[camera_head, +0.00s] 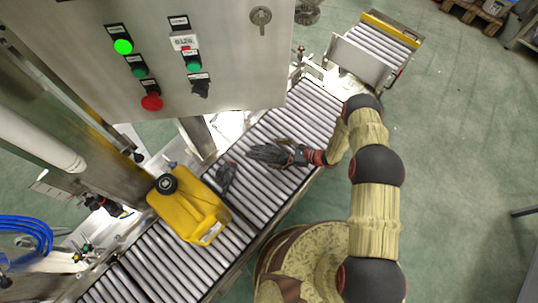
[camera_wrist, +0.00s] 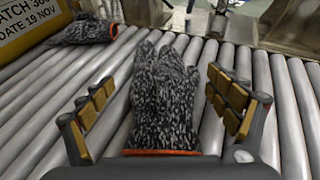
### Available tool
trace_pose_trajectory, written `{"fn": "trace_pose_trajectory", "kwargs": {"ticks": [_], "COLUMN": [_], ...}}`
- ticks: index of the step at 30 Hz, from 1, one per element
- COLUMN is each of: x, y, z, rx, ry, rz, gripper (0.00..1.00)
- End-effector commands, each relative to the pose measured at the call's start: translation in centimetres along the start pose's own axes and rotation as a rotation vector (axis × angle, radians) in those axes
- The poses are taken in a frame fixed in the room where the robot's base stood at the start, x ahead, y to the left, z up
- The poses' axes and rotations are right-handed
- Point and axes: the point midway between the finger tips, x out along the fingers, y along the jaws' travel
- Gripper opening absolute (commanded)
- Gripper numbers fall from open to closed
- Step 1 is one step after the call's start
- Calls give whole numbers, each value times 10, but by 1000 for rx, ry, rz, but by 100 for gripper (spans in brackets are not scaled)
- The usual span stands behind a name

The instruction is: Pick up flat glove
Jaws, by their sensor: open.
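A dark grey speckled knit glove (camera_wrist: 162,95) with an orange cuff edge lies flat on the rollers in the wrist view, its fingers pointing away from me. It also shows in the head view (camera_head: 264,153). My gripper (camera_wrist: 163,103) is open, with one padded finger on each side of the glove. In the wrist view the fingers look apart from it; their exact height above the rollers is unclear. A second dark glove (camera_head: 226,175) lies bunched beside the yellow canister; it also shows at the upper left of the wrist view (camera_wrist: 88,30).
The yellow canister (camera_head: 186,212) stands on the roller conveyor (camera_head: 160,262), left of both gloves. A grey control panel (camera_head: 220,55) with buttons overhangs the conveyor's far side. Bare rollers lie right of the flat glove in the wrist view.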

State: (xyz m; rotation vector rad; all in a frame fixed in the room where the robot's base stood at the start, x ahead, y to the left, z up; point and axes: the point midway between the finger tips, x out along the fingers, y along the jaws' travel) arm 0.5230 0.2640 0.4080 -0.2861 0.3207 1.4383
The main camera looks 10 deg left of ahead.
Motion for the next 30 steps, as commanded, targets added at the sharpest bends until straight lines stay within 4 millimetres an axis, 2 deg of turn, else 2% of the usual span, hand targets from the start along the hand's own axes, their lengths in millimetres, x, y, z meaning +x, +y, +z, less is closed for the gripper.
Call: {"fn": "trace_pose_trajectory", "kwargs": {"ticks": [9, 30], "x": [5, 4], "y": [0, 0], "z": [1, 0], "rx": [0, 0], "ry": [0, 0], "rz": [-1, 0], "gripper": [88, 49]}}
